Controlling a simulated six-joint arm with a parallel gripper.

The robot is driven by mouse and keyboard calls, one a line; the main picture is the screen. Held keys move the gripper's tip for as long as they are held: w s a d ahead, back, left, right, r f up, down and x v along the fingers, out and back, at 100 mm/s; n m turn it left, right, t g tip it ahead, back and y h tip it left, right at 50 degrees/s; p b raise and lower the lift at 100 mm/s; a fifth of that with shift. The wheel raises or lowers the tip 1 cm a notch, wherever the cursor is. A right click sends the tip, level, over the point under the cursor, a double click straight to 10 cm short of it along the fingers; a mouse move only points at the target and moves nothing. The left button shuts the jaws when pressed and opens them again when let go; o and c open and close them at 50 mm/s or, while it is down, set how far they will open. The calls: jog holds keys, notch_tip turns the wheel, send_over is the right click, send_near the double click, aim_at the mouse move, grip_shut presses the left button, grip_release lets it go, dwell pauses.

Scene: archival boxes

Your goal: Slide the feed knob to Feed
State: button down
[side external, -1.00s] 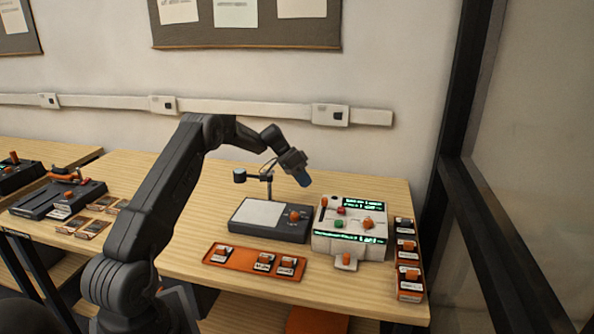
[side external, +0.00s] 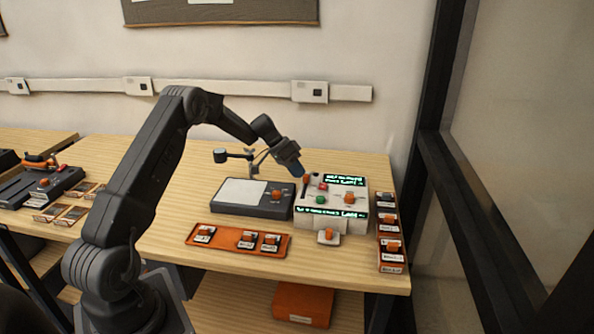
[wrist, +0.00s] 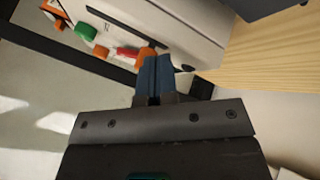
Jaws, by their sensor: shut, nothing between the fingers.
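The white machine (side external: 300,222) has lit green displays and several coloured controls. An orange knob (side external: 306,179) stands at the back end of a dark slot on its left side; I take it as the feed knob, but its label is too small to read. My gripper (side external: 298,173) is shut and empty, with its blue fingertips right beside this knob. In the wrist view, the blue fingers (wrist: 155,75) are together and partly overlap the orange knob (wrist: 146,54). I cannot tell whether they touch it.
A red button (side external: 323,187), a green button (side external: 320,199) and another orange knob (side external: 349,197) are close by. A grey device (side external: 225,209) stands left. An orange tray (side external: 222,240) lies in front, and labelled blocks (side external: 392,247) line the right edge.

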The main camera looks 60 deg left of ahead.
aim_at(302, 193)
jog(key=shift+s+d, duration=2)
jog(key=shift+d, duration=0.05)
jog(key=shift+a, duration=0.4)
jog(key=a+f+v, duration=0.1)
jog(key=a+v, duration=0.1)
jog(key=v, duration=0.9)
jog(key=shift+w+a+r, duration=0.15)
jog(key=shift+w+a, duration=0.05)
jog(key=shift+a, duration=0.2)
